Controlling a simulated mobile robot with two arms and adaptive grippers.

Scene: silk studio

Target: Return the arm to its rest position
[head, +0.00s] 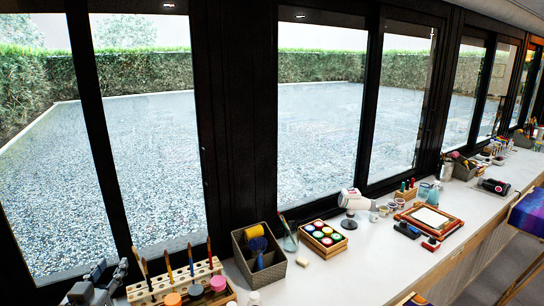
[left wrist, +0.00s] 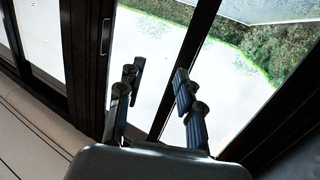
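My left gripper (head: 100,279) shows at the bottom left corner of the head view, partly cut off by the frame edge. It is beside the wooden brush rack (head: 172,283), at the window side of the counter. In the left wrist view the gripper (left wrist: 158,82) has its two fingers spread apart with nothing between them. My right gripper is not in view.
A long white counter (head: 350,262) runs under the windows (head: 320,120). On it stand a grey bin (head: 274,272), a wooden paint box (head: 324,252), a white hair dryer (head: 354,200) and a framed tray (head: 430,231). The counter's front middle is clear.

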